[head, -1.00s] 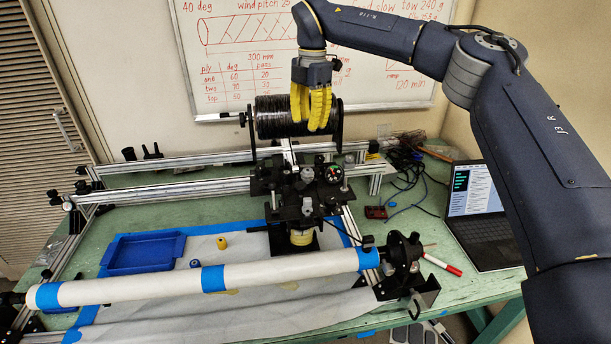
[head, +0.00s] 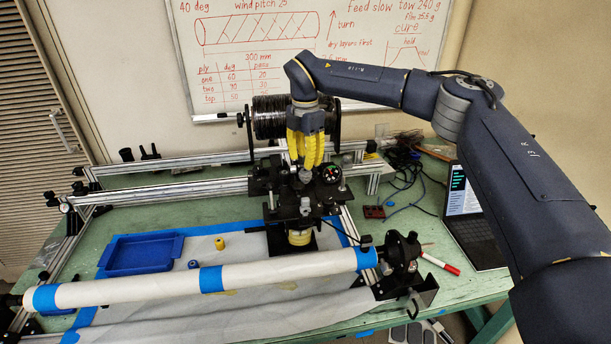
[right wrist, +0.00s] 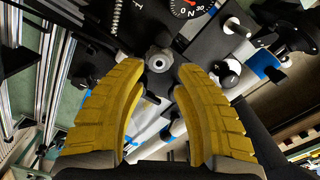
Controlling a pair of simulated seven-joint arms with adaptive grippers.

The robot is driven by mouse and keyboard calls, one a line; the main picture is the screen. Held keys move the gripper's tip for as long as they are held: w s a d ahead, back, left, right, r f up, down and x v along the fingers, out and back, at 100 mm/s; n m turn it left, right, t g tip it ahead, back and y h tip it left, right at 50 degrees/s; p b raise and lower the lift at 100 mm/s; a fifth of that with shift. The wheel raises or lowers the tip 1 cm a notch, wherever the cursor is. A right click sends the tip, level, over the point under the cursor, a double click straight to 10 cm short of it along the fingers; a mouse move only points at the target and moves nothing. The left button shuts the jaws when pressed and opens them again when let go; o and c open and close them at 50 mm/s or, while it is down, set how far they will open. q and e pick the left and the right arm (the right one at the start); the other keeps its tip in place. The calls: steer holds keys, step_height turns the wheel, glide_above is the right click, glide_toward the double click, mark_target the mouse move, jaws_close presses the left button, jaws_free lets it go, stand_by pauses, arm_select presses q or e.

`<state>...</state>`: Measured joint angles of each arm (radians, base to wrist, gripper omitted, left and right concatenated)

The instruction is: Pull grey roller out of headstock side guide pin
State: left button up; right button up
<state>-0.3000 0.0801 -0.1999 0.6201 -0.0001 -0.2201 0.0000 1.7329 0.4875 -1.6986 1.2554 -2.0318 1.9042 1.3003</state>
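A small grey roller (head: 305,176) sits on the black winding carriage (head: 290,207), left of the round dial. In the right wrist view a grey roller (right wrist: 158,62) shows nearly end-on, with a round centre, between and beyond my yellow fingertips. My right gripper (head: 305,160) points down just above the carriage; it also shows in the right wrist view (right wrist: 161,70). Its two yellow fingers are apart, with nothing held. Whether they touch the roller cannot be told. The guide pin under the roller is hidden. My left gripper is not in view.
The black tow spool (head: 268,117) stands close behind my right gripper. The dial (head: 331,174) is just right of it. A taped white mandrel (head: 140,286) runs along the front to the black headstock (head: 400,255). A blue tray (head: 140,254) and a laptop (head: 478,212) lie either side.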

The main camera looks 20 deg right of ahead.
mark_target(305, 173)
steer(key=shift+f, duration=2.7)
jaws_close()
